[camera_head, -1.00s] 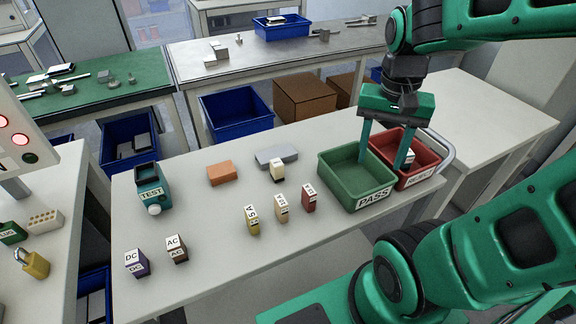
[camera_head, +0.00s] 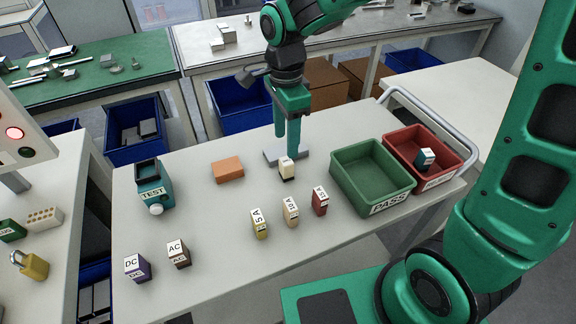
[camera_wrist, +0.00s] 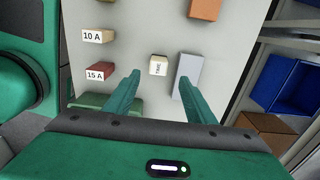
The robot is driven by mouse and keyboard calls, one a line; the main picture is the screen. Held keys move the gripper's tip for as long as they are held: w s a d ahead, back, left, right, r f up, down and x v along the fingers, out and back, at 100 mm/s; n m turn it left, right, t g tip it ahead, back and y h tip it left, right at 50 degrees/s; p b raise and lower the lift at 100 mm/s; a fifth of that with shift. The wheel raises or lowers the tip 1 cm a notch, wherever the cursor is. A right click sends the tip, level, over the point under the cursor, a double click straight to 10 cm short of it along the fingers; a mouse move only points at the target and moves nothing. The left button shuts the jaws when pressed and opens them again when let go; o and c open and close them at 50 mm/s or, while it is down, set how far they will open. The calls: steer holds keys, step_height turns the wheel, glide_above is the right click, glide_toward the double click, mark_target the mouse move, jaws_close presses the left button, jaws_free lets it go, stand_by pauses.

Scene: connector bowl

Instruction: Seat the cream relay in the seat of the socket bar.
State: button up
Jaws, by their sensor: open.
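The cream relay (camera_head: 287,168), a small upright block with a dark base, stands on the table in front of a flat grey bar (camera_head: 269,156). In the wrist view the relay (camera_wrist: 158,66) shows a label that seems to read TIME, and the grey bar (camera_wrist: 188,70) lies to its right. The grey bar may be the socket bar; I cannot make out a seat in it. My gripper (camera_head: 287,145) is open and empty, pointing down over the bar and relay. In the wrist view the relay appears between and beyond the fingertips (camera_wrist: 159,82).
Yellow (camera_head: 259,224), cream 10 A (camera_head: 290,212) and red 15 A (camera_head: 320,201) blocks stand in front. The green PASS bin (camera_head: 345,185) and red bin (camera_head: 450,148) are right. An orange block (camera_head: 228,169) and teal TEST unit (camera_head: 154,186) are left.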

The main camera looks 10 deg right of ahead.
mark_target(286, 160)
step_height(286, 160, down, 9)
steer(key=shift+s+r, duration=0.1)
steer(key=shift+s, duration=0.05)
stand_by(0.4)
steer(key=shift+c, duration=0.6)
steer(key=c, duration=1.1)
